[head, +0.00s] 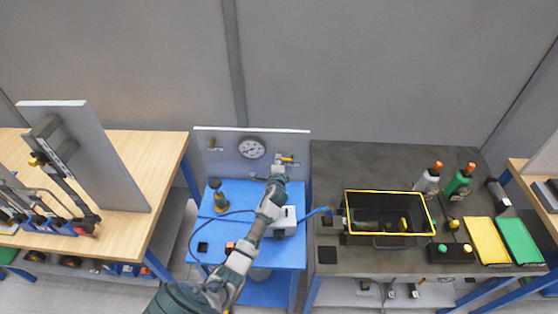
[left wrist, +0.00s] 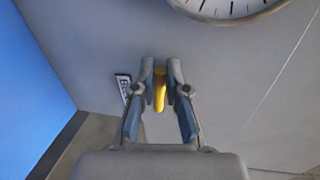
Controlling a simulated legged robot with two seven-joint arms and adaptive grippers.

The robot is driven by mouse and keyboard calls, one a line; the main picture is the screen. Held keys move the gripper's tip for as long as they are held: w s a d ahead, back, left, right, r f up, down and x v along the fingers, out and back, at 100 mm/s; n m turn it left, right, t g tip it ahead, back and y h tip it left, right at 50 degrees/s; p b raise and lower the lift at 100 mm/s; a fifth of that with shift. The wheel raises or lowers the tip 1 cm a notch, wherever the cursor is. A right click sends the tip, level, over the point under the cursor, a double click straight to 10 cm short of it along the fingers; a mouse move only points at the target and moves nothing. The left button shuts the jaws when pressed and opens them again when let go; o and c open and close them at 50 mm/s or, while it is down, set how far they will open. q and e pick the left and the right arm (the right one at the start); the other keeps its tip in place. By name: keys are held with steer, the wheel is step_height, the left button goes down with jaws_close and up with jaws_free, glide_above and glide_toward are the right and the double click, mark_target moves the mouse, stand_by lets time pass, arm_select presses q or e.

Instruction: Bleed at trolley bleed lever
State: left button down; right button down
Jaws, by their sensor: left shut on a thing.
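The trolley bleed lever (head: 288,159) is a small yellow handle on the grey upright panel at the back of the blue trolley (head: 222,262). In the left wrist view the yellow lever (left wrist: 159,92) stands between the two fingertips. My left gripper (head: 279,172) reaches over the trolley to the panel. In its wrist view my left gripper (left wrist: 160,82) is shut on the lever. A round white gauge (head: 252,147) sits on the panel left of the lever; its lower rim also shows in the wrist view (left wrist: 230,8). My right gripper is in neither view.
A yellow-rimmed black bin (head: 389,240) is on the dark bench at right. A wooden bench (head: 140,165) with an upright board is at left.

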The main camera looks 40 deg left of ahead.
arm_select(q)
steer(key=shift+f+n, duration=0.2)
steer(key=shift+n, duration=0.2)
steer(key=c, duration=1.2)
jaws_free()
steer(key=shift+f, duration=0.1)
steer(key=shift+w+a+f, duration=0.1)
steer(key=shift+w, duration=0.05)
steer(key=v, duration=1.2)
steer(key=shift+a, duration=0.1)
